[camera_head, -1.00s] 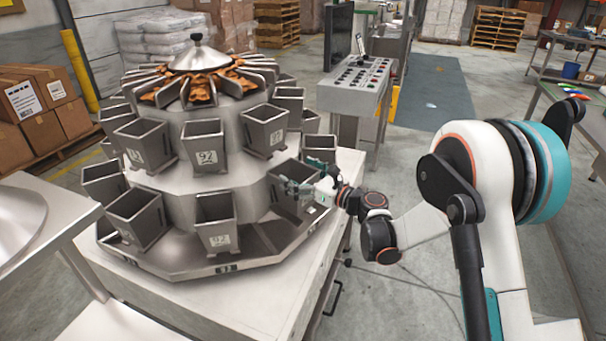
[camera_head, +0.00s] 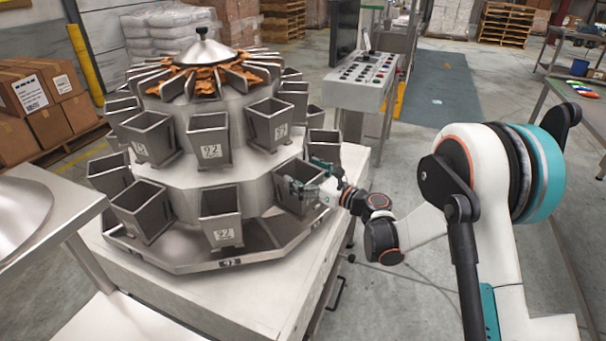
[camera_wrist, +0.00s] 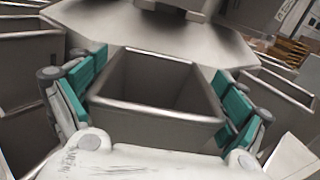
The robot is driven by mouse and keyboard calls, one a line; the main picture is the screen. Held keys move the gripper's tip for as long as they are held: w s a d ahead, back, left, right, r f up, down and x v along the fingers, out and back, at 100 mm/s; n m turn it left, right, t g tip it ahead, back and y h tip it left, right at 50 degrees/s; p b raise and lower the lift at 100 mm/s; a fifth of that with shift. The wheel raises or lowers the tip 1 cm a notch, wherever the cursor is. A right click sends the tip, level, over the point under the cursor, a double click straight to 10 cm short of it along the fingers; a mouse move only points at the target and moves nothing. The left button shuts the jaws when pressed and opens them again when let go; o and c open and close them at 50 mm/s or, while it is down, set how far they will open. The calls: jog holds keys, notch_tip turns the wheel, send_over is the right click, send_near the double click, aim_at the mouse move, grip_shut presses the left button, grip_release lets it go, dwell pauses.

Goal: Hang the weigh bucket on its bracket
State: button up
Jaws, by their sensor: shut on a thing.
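The grey metal weigh bucket (camera_head: 292,198) is at the right front of the weigher's lower ring. My gripper (camera_head: 309,180) reaches in from the right and is shut on this bucket. In the wrist view the bucket (camera_wrist: 150,118) is open-topped and empty inside, as far as I see. The gripper's teal pads (camera_wrist: 160,92) press its left and right sides. The bucket stands close to the weigher body (camera_wrist: 160,32). Its bracket is hidden, so I cannot tell whether the bucket is seated on it or apart.
The weigher (camera_head: 205,130) carries several similar buckets, such as a front lower one (camera_head: 221,212) left of the held bucket and an upper one (camera_head: 269,122). A control panel (camera_head: 358,82) stands behind to the right. Open floor (camera_head: 430,160) lies right of the weigher.

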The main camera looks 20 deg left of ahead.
jog(key=shift+f, duration=0.25)
jog(key=o, duration=1.8)
jog(key=shift+d, duration=0.1)
jog(key=v, duration=1.1)
jog(key=shift+s+d, duration=0.2)
jog(key=shift+d, duration=0.15)
